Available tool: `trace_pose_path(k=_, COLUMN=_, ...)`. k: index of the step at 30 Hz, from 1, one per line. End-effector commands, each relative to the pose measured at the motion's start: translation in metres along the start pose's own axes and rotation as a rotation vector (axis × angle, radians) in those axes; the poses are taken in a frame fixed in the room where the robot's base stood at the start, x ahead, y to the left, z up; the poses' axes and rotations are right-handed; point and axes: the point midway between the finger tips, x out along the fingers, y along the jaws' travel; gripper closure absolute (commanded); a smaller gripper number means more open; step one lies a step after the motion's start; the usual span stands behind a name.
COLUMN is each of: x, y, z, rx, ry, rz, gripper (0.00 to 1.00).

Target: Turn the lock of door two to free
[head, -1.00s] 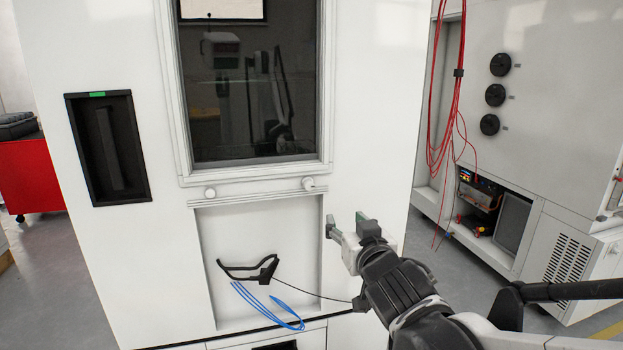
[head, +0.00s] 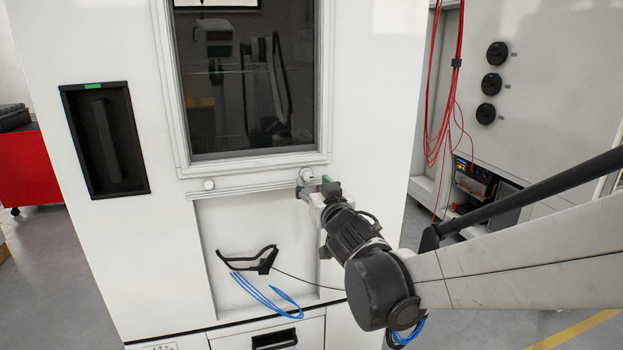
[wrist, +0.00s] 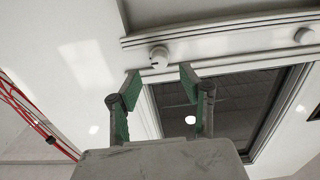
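A white cabinet door (head: 375,90) with a dark window (head: 248,95) fills the middle of the head view. Two small round white knobs sit on the strip below the window, a left knob (head: 209,184) and a right knob (head: 306,174). My gripper (head: 317,188) is at the right knob, just below it in the head view. In the wrist view my gripper (wrist: 158,80) is open, with green finger pads apart. The right knob (wrist: 158,57) shows beyond and between the fingertips; contact cannot be told. The left knob (wrist: 304,35) is off to the side.
A black handle recess (head: 104,140) with a green label is at left. Red cables (head: 437,120) hang on the right cabinet beside black dials (head: 492,84).

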Motion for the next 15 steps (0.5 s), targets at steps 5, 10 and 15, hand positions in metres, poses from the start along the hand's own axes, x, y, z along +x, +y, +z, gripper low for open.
trace_pose_path(k=5, x=0.025, y=0.0, z=0.0, rx=0.0, ry=0.0, rz=0.0, gripper=0.6)
trace_pose_path(k=10, x=0.038, y=0.0, z=0.0, rx=0.001, ry=0.0, rz=0.0, gripper=0.6)
trace_pose_path(k=15, x=0.042, y=0.0, z=0.0, rx=0.001, ry=0.0, rz=0.0, gripper=0.6)
